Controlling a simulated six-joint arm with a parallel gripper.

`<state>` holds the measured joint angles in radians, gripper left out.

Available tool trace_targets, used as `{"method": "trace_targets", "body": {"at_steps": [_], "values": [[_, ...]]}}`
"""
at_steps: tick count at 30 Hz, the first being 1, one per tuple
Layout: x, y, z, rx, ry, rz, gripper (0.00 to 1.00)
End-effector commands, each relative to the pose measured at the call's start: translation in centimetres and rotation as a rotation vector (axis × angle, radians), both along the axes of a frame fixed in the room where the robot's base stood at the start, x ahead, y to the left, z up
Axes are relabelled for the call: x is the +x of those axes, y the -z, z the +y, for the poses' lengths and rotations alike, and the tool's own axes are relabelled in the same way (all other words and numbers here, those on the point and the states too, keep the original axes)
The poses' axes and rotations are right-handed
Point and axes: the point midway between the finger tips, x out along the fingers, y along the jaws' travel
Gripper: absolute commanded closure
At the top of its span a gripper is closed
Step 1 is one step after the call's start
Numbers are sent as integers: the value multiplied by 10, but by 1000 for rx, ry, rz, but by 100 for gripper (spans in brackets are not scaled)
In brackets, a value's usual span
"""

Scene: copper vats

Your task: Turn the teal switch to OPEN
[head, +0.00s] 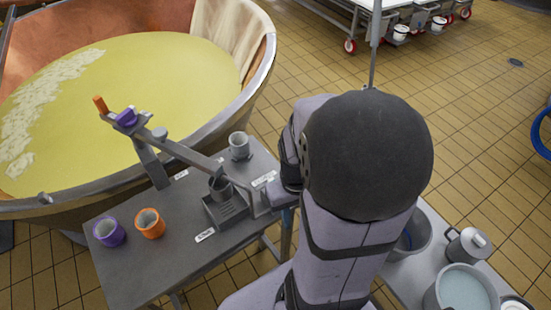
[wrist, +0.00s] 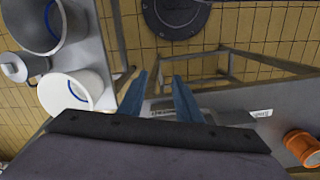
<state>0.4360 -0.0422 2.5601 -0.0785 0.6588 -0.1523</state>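I cannot make out a teal switch in either view. A grey bar assembly (head: 190,155) stands on the grey work table (head: 185,260), with an orange knob (head: 100,104) and a purple knob (head: 126,118) at its far left end. My gripper shows in the wrist view (wrist: 161,78) as two blue fingers spread apart with nothing between them. In the head view my blue fingers (head: 287,230) are partly hidden by my arm, by the table's right edge. White labels (head: 205,235) lie on the table, too small to read.
A copper vat (head: 262,60) of yellow liquid stands behind the table. Purple (head: 109,232), orange (head: 150,223) and grey (head: 239,146) cups are on the table. A side table at lower right holds a lidded pot (head: 467,245) and buckets.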

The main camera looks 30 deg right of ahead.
Motion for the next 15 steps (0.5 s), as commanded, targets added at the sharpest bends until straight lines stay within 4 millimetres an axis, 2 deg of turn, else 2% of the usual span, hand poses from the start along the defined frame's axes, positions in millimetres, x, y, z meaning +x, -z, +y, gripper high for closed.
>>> {"method": "trace_targets", "body": {"at_steps": [1,3,9,15], "values": [[3,-41,10,-2,-63,-4,69],[4,-69,22,-1,-126,0,69],[9,-133,49,8,-206,-5,69],[17,-184,72,18,-220,-23,69]]}}
